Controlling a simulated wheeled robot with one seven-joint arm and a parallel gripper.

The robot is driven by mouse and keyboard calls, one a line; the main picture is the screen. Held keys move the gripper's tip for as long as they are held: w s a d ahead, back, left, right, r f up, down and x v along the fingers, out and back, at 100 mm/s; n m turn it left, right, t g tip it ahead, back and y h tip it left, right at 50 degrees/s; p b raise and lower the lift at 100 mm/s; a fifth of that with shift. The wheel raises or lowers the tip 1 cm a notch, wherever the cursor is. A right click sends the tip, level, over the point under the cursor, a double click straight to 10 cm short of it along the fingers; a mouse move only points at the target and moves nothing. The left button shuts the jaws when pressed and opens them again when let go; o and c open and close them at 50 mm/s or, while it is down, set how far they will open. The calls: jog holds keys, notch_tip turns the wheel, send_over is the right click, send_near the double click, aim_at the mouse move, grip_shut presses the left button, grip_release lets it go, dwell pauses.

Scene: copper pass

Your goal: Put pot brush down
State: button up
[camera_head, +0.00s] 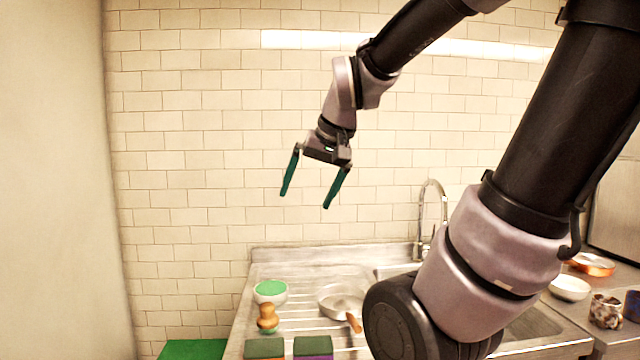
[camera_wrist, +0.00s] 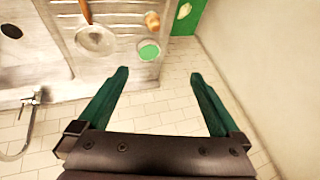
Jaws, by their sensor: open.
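The pot brush (camera_head: 267,318), with a rounded wooden handle, stands on the ribbed metal drainboard (camera_head: 300,272), in front of a white bowl with a green inside or contents (camera_head: 271,290). In the wrist view the brush (camera_wrist: 152,20) shows at the top, beyond the green-topped bowl (camera_wrist: 149,50). My gripper (camera_head: 305,201) is open and empty, high above the drainboard in front of the tiled wall. Its green fingers (camera_wrist: 158,75) are spread wide with nothing between them. The brush's lower end is hard to make out.
A small pan (camera_head: 341,302) with a wooden handle lies right of the brush. Two sponge-like blocks (camera_head: 265,348) (camera_head: 313,347) are at the front edge. A tap (camera_head: 431,215) rises behind the sink. A copper pan (camera_head: 591,264), white bowl (camera_head: 569,288) and cups (camera_head: 606,311) stand right.

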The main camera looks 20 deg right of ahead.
jog(key=shift+m+t, duration=0.4)
jog(key=shift+t, duration=0.2)
jog(key=s, duration=0.1)
jog(key=s+r, duration=0.1)
jog(key=s, duration=0.1)
jog(key=s+r, duration=0.1)
jog(key=s, duration=0.1)
jog(key=shift+d+r, duration=0.15)
jog(key=shift+d, duration=0.05)
jog(key=shift+w, duration=0.1)
dwell(0.4)
